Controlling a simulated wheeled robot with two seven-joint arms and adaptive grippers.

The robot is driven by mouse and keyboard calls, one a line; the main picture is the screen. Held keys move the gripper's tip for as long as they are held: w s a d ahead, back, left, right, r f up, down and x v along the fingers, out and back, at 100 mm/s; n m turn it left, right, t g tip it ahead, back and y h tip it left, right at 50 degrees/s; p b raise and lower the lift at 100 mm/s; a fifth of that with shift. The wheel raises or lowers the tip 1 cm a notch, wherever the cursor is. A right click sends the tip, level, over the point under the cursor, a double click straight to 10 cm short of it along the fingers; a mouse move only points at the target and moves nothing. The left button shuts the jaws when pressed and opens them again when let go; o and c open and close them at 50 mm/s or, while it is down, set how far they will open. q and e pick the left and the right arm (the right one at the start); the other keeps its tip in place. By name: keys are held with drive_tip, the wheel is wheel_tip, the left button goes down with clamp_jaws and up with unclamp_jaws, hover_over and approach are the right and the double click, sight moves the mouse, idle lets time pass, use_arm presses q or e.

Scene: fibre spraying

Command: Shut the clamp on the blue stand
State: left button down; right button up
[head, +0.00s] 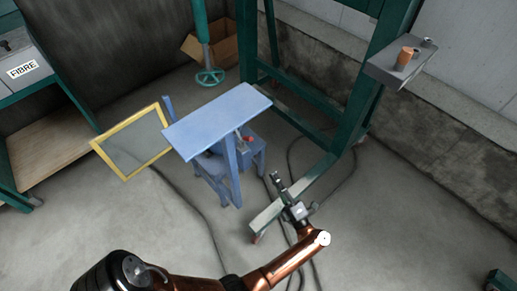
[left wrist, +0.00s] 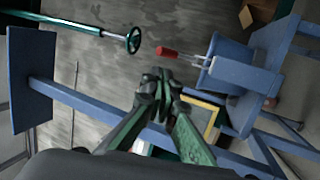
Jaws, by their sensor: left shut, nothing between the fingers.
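The blue stand (head: 215,120) is in the middle of the head view, with a flat slanted top on legs. Its clamp (head: 246,138) has a red grip and shows small beside the stand's post, below the top. In the left wrist view the clamp's red grip (left wrist: 167,52) sits on a metal lever that runs right to the blue stand (left wrist: 228,50). My left gripper (head: 276,178) is shut and empty, to the right of and below the clamp in the head view. Its closed fingertips (left wrist: 156,78) appear just below the red grip, apart from it. My right gripper is out of view.
A yellow frame (head: 119,165) leans left of the stand. A green handwheel (head: 209,77) and cardboard box (head: 226,48) are behind it. A green steel frame (head: 352,107) stands close on the right. Cables cross the floor.

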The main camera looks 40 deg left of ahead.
sight(244, 138)
use_arm(q)
drive_tip(key=shift+s+g, duration=0.15)
drive_tip(key=shift+g, duration=0.25)
